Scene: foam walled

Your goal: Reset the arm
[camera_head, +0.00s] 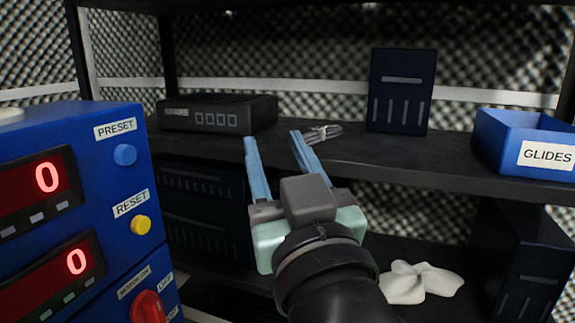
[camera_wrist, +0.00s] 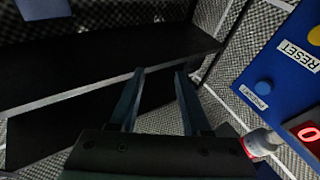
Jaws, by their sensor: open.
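My gripper (camera_head: 270,138) is in the middle of the head view, in front of the black shelf. Its two blue fingers are spread apart with nothing between them. It also shows in the wrist view (camera_wrist: 160,70), where the open fingers point toward dark shelf boards. My arm reaches up from the bottom of the head view, to the right of the blue panel box (camera_head: 100,185).
The upper shelf (camera_head: 330,155) holds a black box with square ports (camera_head: 218,114), a small clear item (camera_head: 322,133), a dark upright case (camera_head: 402,90) and a blue GLIDES bin (camera_head: 495,150). A white cloth (camera_head: 420,282) lies below. The panel stands close at left.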

